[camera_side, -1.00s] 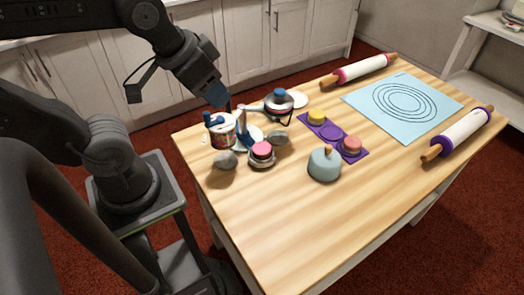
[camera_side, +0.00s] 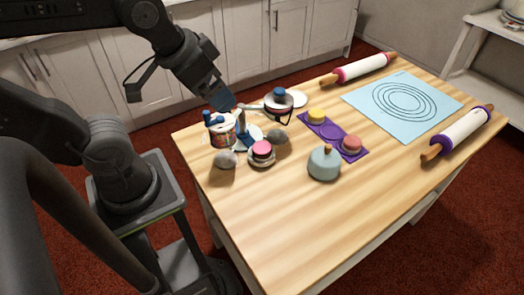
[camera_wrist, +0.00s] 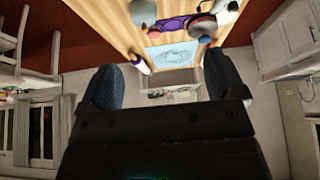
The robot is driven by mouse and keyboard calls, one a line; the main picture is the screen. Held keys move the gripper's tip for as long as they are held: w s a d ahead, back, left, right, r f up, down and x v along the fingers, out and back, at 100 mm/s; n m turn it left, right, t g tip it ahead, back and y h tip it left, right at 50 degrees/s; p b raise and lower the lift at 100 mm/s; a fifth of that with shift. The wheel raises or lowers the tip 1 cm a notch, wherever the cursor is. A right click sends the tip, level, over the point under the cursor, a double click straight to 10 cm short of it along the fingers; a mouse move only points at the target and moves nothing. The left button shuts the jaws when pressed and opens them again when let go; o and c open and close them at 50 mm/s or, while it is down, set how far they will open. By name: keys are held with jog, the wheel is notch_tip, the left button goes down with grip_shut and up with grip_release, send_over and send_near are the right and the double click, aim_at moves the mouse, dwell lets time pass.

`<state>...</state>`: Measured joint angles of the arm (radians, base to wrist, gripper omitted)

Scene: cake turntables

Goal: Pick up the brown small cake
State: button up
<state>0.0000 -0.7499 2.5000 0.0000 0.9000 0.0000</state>
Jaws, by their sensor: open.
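My gripper (camera_side: 228,105) is above the near left corner of the wooden table, over the cluster of things there. Its two blue-tipped fingers are spread apart with nothing between them in the wrist view (camera_wrist: 163,80). No clearly brown small cake can be picked out. A pinkish-brown small cake (camera_side: 351,143) sits at the right end of the purple tray (camera_side: 331,131), and a yellow small cake (camera_side: 316,116) sits at its left end. A pink-topped cake (camera_side: 262,149) stands on a small grey base near my gripper. The purple tray also shows in the wrist view (camera_wrist: 172,24).
A blue-grey lidded pot (camera_side: 324,164), a patterned canister (camera_side: 222,134), grey rounded lumps (camera_side: 225,159) and a pan-like item (camera_side: 279,104) stand around. A light blue mat (camera_side: 425,105) lies between two rolling pins (camera_side: 358,69) (camera_side: 460,132). The table's front is clear.

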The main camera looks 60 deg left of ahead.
jog(key=n+g, duration=0.6)
jog(key=n, duration=0.9)
send_over(262, 148)
notch_tip(262, 148, down, 14)
notch_tip(262, 148, down, 13)
jog(key=shift+c, duration=0.5)
jog(key=c, duration=1)
jog(key=shift+r, duration=0.1)
